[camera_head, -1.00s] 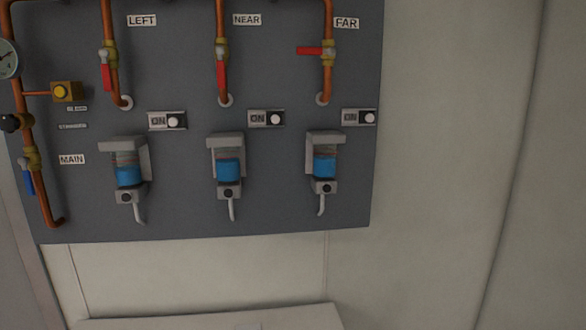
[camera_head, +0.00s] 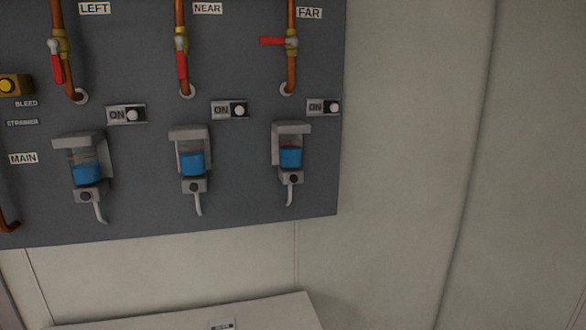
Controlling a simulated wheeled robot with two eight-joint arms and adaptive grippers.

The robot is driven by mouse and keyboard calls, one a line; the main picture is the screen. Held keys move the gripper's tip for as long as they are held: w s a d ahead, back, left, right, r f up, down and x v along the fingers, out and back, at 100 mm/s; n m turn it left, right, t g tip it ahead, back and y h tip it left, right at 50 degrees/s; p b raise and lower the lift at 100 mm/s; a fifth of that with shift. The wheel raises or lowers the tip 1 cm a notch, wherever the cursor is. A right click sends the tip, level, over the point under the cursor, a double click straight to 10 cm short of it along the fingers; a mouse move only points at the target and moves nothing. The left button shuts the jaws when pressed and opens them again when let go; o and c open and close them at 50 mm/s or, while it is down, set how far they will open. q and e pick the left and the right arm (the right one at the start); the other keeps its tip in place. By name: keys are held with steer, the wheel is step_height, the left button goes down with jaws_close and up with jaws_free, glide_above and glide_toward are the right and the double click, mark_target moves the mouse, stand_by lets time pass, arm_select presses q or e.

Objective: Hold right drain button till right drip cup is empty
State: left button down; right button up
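Three drip cups with blue liquid hang on the dark grey panel. The rightmost drip cup (camera_head: 290,156), under the FAR label, holds blue liquid in its clear part. Its dark round drain button (camera_head: 291,178) sits on the grey block below, above a pale bent spout (camera_head: 291,195). The middle drip cup (camera_head: 192,163) under NEAR and the left drip cup (camera_head: 87,172) under LEFT also hold blue liquid. Nothing touches any of the buttons. Neither of my grippers is in view.
Red-handled valves on copper pipes sit above the cups; the FAR handle (camera_head: 272,41) is horizontal, the other two hang down. A pale surface (camera_head: 270,315) lies below the panel. Bare wall (camera_head: 410,150) fills the right.

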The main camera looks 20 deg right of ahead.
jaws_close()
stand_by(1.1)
